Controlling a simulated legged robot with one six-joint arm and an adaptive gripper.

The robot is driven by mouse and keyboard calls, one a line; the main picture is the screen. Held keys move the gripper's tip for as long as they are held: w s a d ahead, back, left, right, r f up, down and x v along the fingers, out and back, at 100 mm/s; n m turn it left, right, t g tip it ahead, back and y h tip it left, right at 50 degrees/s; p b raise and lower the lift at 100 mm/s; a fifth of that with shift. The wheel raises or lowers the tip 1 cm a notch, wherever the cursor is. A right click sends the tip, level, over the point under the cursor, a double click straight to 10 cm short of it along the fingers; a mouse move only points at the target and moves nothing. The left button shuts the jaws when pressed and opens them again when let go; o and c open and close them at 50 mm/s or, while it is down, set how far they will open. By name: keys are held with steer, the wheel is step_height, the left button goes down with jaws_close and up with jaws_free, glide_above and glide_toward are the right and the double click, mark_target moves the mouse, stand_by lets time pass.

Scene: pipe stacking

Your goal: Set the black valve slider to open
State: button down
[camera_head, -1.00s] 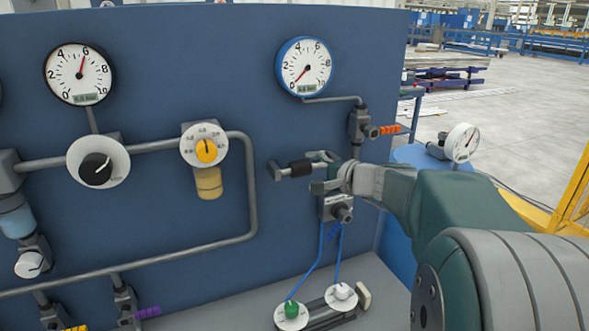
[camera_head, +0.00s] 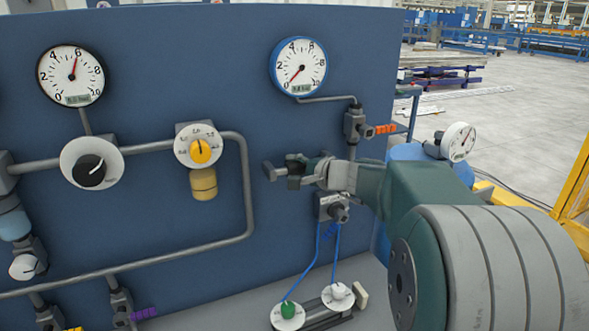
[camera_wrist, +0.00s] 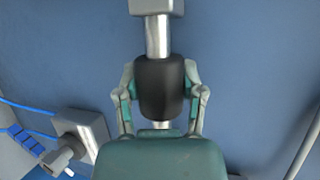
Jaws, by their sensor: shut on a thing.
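The black valve slider (camera_wrist: 160,88) is a dark sleeve on a grey metal rod (camera_wrist: 159,38) in the wrist view. My gripper (camera_wrist: 160,98) has one finger on each side of the sleeve and is shut on it. In the head view my gripper (camera_head: 299,174) is at the rod that sticks out from the blue panel (camera_head: 225,100). There the fingers cover most of the black sleeve, and the grey end block (camera_head: 270,171) shows to their left.
A grey block with blue hoses (camera_head: 332,207) sits just below my gripper. A valve with an orange handle (camera_head: 386,129) is above right. A yellow knob (camera_head: 200,152) and a grey pipe (camera_head: 247,190) are to the left. A gauge (camera_head: 299,66) is above.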

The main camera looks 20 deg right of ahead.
steer(key=shift+d+f, duration=0.15)
steer(key=shift+d, duration=1.8)
steer(key=c, duration=0.6)
jaws_free()
steer(key=o, duration=0.4)
steer(key=shift+d, duration=0.3)
steer(key=shift+a, duration=0.1)
steer(key=shift+s+r, duration=0.2)
steer(key=shift+s, duration=0.2)
steer(key=v, duration=1.1)
steer(key=shift+d+f, duration=0.1)
steer(key=shift+d, duration=0.15)
